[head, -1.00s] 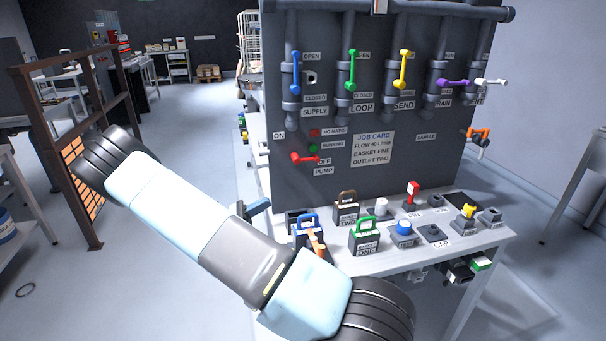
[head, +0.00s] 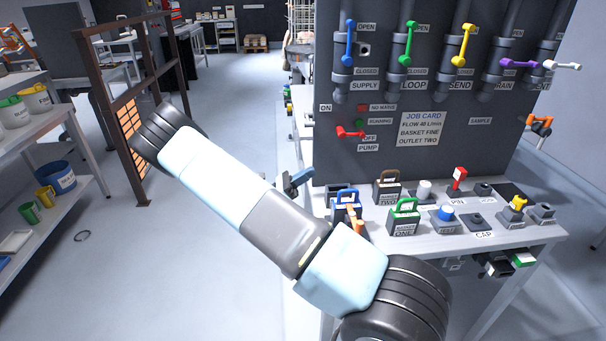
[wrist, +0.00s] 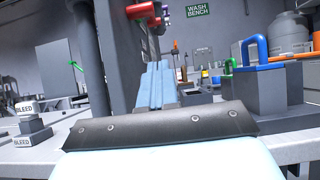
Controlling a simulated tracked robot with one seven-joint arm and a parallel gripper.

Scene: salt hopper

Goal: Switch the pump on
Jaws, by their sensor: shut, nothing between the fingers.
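The red pump lever (head: 350,132) sits on the grey panel, above the PUMP label. It lies nearly level, with its free end to the right beside OFF; the ON label (head: 325,107) is at left. A red part high in the wrist view (wrist: 142,9) looks like this lever, but I cannot be sure. My gripper (head: 297,182) shows only partly behind my arm, in front of the panel's lower left edge and below the lever, apart from it. In the wrist view its blue fingers (wrist: 155,85) are together and empty.
A shelf below the panel carries a blue-handled basket (head: 347,197), a green-handled basket (head: 404,217), a brown-handled basket (head: 387,187) and small blocks. Coloured valve levers line the panel top. A job card (head: 422,129) hangs right of the pump lever. Open floor lies left.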

